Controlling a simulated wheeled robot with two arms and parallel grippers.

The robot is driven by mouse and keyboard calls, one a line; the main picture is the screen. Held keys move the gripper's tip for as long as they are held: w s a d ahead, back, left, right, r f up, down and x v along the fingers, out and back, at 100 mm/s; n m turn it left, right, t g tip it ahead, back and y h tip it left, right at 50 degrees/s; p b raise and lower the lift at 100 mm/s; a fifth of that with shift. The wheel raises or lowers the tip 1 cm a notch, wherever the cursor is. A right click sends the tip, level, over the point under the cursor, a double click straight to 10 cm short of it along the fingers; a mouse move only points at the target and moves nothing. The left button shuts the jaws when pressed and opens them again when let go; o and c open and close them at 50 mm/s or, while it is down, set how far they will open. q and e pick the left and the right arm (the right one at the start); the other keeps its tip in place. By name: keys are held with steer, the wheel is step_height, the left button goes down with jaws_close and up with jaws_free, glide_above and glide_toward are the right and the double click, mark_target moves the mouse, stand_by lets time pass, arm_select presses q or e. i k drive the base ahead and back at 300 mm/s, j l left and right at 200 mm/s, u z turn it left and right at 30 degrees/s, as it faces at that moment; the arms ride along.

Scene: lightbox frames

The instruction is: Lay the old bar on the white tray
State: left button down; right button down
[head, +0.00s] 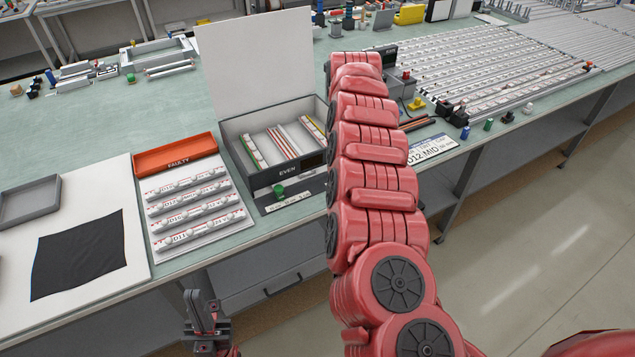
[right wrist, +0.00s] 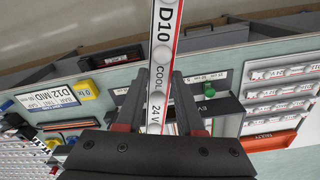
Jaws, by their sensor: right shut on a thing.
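My right gripper (right wrist: 158,108) is shut on a long white bar (right wrist: 163,55) with red edging, labelled D10, COOL and 24 V. The bar runs out past the fingers to the top of the right wrist view. The white tray (head: 243,226) holds several labelled white bars side by side on the bench; it also shows at the right of the right wrist view (right wrist: 249,72). In the head view my red right arm hides the right gripper and the held bar. My left gripper (head: 203,312) hangs empty in front of the bench's edge; its finger gap is unclear.
An orange tray marked FAULTY (head: 175,153) lies behind the white tray. An open grey case marked EVEN (head: 240,128), lid upright, holds several bars. A black cloth (head: 78,253) and a grey tray (head: 28,202) lie at left. A lightbox frame with rows (head: 470,70) stands back right.

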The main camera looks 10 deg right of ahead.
mark_target(183, 173)
steer(key=i+l+u, duration=0.15)
steer(key=i+u, duration=0.2)
steer(key=u, duration=0.15)
steer(key=i+l+u, duration=0.3)
steer(key=u, duration=0.15)
steer(key=i+l+u, duration=0.1)
steer(key=i, duration=0.2)
steer(key=i+l+u, duration=0.1)
steer(key=i+l, duration=0.1)
steer(key=i, duration=0.1)
